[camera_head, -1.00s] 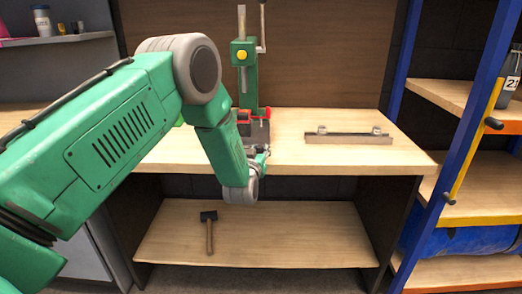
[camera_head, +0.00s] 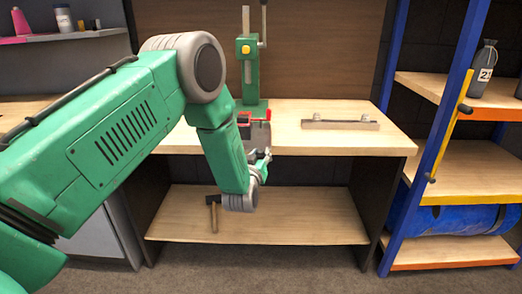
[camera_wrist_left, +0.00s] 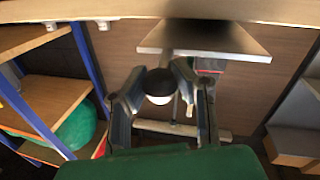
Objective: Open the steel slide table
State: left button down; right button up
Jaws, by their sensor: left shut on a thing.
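The steel slide table (camera_head: 262,134) is a grey plate on the workbench, at the foot of a green press (camera_head: 250,72). It reaches the bench's front edge. In the left wrist view its plate (camera_wrist_left: 205,40) juts out past the bench edge. My left gripper (camera_head: 262,158) is just in front of that edge. In the left wrist view the gripper (camera_wrist_left: 160,88) is shut on a round black and white knob (camera_wrist_left: 159,82). My wrist partly hides the join between knob and plate. My right gripper is not in view.
The wooden workbench (camera_head: 340,144) carries a steel bar with clamps (camera_head: 340,122) on the right. A hammer (camera_head: 213,212) lies on the lower shelf (camera_head: 300,222). A blue rack (camera_head: 440,90) with a yellow bar (camera_head: 447,135) stands at the right. The floor in front is clear.

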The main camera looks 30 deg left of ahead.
pick_arm(q)
jog(key=shift+s+d, duration=0.25)
jog(key=shift+s, duration=0.2)
jog(key=shift+s+d, duration=0.2)
jog(key=shift+d, duration=0.05)
jog(key=c, duration=1.2)
grip_release()
jog(key=shift+a, duration=0.1)
jog(key=shift+s, duration=0.1)
jog(key=v, duration=1.1)
jog(key=shift+s, duration=0.3)
jog(key=shift+f, duration=0.1)
